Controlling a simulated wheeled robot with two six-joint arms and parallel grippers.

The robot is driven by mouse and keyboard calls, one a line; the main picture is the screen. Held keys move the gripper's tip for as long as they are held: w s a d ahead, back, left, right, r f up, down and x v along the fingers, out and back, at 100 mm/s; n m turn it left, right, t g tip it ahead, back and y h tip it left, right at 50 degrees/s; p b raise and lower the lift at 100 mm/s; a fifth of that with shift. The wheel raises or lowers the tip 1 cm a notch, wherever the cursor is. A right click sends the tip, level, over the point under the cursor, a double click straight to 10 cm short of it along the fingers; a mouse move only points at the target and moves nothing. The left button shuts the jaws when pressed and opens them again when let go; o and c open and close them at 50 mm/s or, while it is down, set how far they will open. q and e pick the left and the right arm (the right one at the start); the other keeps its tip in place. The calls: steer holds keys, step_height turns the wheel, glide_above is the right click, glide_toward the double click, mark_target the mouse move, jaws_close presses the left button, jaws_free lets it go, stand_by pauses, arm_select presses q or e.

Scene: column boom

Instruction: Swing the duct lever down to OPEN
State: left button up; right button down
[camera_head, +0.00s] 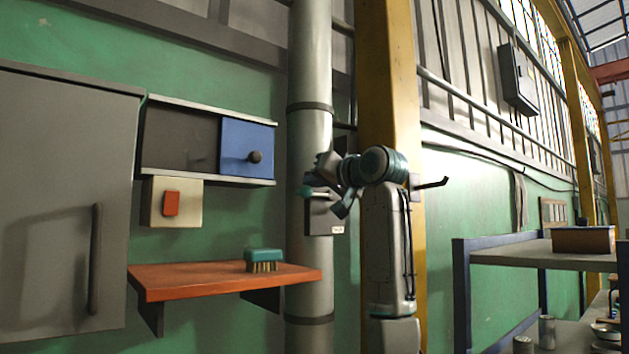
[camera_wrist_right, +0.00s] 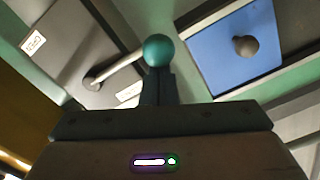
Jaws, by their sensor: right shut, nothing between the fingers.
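The duct lever is a pale rod with a teal ball knob (camera_wrist_right: 159,50), pivoted on a grey plate (camera_wrist_right: 72,45). In the head view the plate (camera_head: 320,222) sits on the vertical duct (camera_head: 309,262). The lever lies roughly level there, its knob (camera_head: 305,191) to the left. One white label (camera_wrist_right: 33,43) reads OPEN; another label (camera_wrist_right: 130,92) is partly hidden. My right gripper (camera_wrist_right: 158,76) is shut and empty, its fingertips right at the knob; I cannot tell whether they touch. In the head view my right gripper (camera_head: 328,190) partly covers the lever. My left gripper is not in view.
A wall cabinet with a blue sliding door (camera_head: 235,140) and a beige box with a red switch (camera_head: 171,204) are left of the duct. A brush (camera_head: 263,258) lies on the orange shelf (camera_head: 200,279) below. A yellow column (camera_head: 388,70) stands right of the duct.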

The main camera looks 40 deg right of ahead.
mark_target(314, 196)
steer(key=shift+f, duration=0.1)
steer(key=shift+f+n, duration=0.2)
steer(key=shift+n, duration=0.2)
steer(key=shift+f, duration=0.1)
steer(key=d+f+n+b, duration=0.1)
steer(key=d+f+n, duration=0.3)
steer(key=f+n, duration=0.6)
steer(key=shift+w+n+b, duration=0.15)
steer(key=shift+n+b, duration=0.15)
steer(key=shift+n, duration=0.7)
steer(key=shift+d+h, duration=0.15)
steer(key=shift+h, duration=0.15)
